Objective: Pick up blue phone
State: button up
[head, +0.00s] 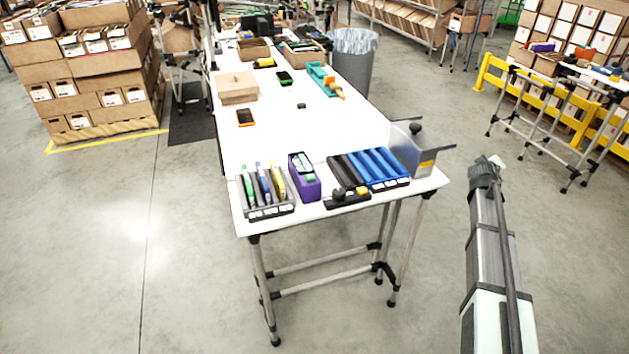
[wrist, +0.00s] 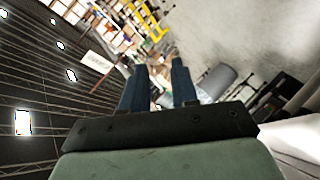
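No phone that I can clearly make out as blue shows in either view. In the head view, a dark-screened phone with an orange edge (head: 245,117) lies on the white table, left of centre. A green-edged phone (head: 285,78) lies farther back, and a small yellow-edged item (head: 264,62) lies behind it. A small dark item (head: 301,105) lies mid-table; I cannot tell what it is. My gripper (wrist: 160,72) shows in the wrist view with two dark blue fingers apart and nothing between them. It is off the table's right side, away from these items.
The white table (head: 270,135) has bare space mid-surface. Along its front stand a pen rack (head: 265,190), a purple box (head: 304,177), black and blue trays (head: 370,170) and a grey metal box (head: 412,150).

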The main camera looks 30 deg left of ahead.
jog(key=w+a+r+n+t, duration=0.1)
jog(key=w+a+r, duration=0.15)
jog(key=r, duration=0.55)
jog(key=w+a+r+t, duration=0.2)
jog(key=a+r, duration=0.1)
jog(key=r, duration=0.5)
jog(key=a+r+g+y, duration=0.15)
jog(key=a+r, duration=0.25)
jog(key=a, duration=0.7)
jog(key=s+a+f+m+g, duration=0.1)
jog(key=s+a, duration=0.2)
jog(key=a, duration=0.3)
jog(key=s+a+f+m+g, duration=0.1)
jog(key=s+a+f+g, duration=0.15)
jog(key=a, duration=0.45)
jog(key=n+g+y, duration=0.1)
jog(key=g+y, duration=0.1)
jog(key=g, duration=0.9)
send_over(262, 174)
notch_tip(262, 174, down, 2)
notch_tip(262, 174, down, 14)
jog(key=shift+r, duration=0.2)
